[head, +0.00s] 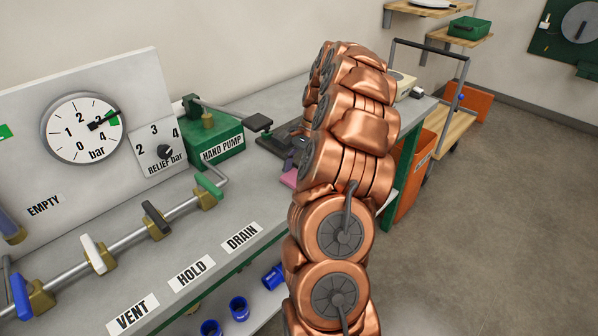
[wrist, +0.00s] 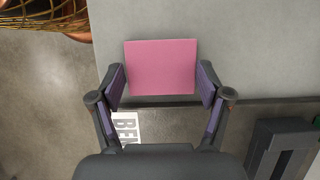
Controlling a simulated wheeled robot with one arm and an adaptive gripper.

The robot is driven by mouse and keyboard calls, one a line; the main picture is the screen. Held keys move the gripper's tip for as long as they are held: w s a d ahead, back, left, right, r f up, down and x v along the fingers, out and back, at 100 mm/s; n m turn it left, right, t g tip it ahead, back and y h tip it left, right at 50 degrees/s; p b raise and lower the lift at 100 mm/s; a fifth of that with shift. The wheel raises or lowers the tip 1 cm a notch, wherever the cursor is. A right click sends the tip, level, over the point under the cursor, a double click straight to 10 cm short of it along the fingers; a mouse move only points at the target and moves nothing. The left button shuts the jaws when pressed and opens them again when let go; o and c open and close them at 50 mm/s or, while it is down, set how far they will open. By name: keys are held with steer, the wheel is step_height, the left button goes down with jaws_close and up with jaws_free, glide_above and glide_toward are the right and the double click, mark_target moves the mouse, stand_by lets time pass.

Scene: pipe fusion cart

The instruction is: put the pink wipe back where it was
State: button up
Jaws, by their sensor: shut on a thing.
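The pink wipe (wrist: 160,67) is a flat pink square between the fingers of my gripper (wrist: 161,84) in the wrist view. The fingers with purple pads touch its left and right sides, so my gripper is shut on it. The wipe is over or on the grey bench top (wrist: 255,45); I cannot tell whether it touches the surface. In the head view a small pink piece of the wipe (head: 289,178) shows beside my copper arm, near the bench's right part. My arm hides the rest of it and much of the gripper.
The green hand pump (head: 215,140) stands on the bench, left of my arm. A pipe with valves (head: 100,255) runs along the bench. Open floor (head: 480,210) lies to the right.

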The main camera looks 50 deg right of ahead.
steer(key=shift+f, duration=0.1)
steer(key=o, duration=1.2)
steer(key=shift+b+v, duration=0.6)
steer(key=shift+v, duration=2.45)
steer(key=p+v, duration=0.3)
steer(key=v, duration=0.3)
steer(key=shift+s, duration=0.1)
